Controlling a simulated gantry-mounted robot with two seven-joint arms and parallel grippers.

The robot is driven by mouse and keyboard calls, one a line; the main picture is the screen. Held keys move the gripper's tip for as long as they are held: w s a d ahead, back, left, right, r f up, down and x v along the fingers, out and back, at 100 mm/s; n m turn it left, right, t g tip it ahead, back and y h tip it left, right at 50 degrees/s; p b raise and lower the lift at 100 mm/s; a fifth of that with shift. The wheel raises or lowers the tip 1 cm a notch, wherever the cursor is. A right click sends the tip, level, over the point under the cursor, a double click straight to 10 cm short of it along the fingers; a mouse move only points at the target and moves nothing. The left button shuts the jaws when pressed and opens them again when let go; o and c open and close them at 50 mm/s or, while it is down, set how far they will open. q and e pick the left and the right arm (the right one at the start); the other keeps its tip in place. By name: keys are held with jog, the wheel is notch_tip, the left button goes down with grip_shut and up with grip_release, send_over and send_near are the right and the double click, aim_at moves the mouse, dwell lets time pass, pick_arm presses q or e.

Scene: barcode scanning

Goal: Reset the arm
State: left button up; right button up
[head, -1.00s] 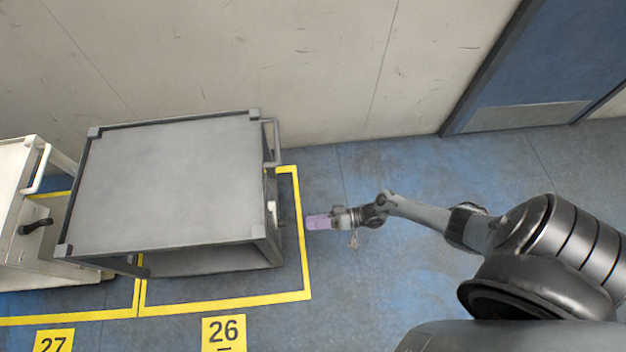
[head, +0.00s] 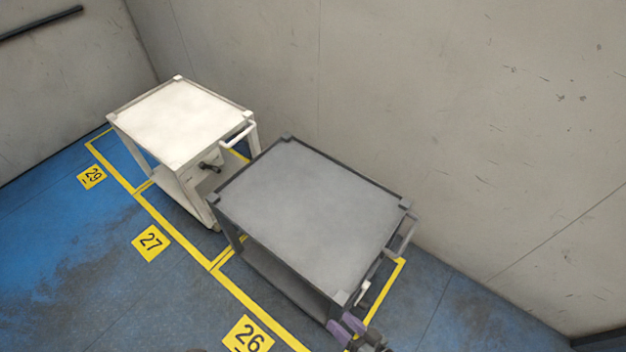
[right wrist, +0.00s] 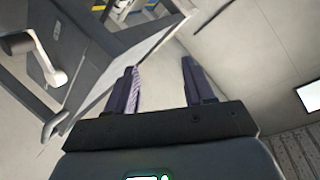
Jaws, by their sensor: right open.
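My right gripper (head: 347,328) shows at the bottom edge of the head view, beside the near right corner of the grey cart (head: 312,205). Its purple fingers overlap the cart's corner in the picture; I cannot tell whether they touch it. In the right wrist view the gripper (right wrist: 160,82) is open, with its two fingers apart and nothing between them. Most of my right arm is out of the head view. My left gripper is in neither view.
The grey cart's top is bare. Yellow floor lines and number plates 26 (head: 248,337), 27 (head: 151,242) and 29 (head: 92,176) mark the bays. Walls close off the back; blue floor at front left is clear.

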jog(key=d+r+g+h, duration=0.3)
jog(key=d+r+h, duration=0.5)
jog(key=r, duration=0.4)
jog(key=s+d+n+g, duration=0.1)
jog(key=s+d+g, duration=0.35)
jog(key=s, duration=0.35)
notch_tip(320, 180, up, 38)
jog(key=p, duration=3.9)
jog(key=shift+w+a+f+h, duration=0.15)
jog(key=shift+a+h, duration=0.1)
jog(key=shift+h, duration=0.15)
jog(key=shift+g, duration=0.25)
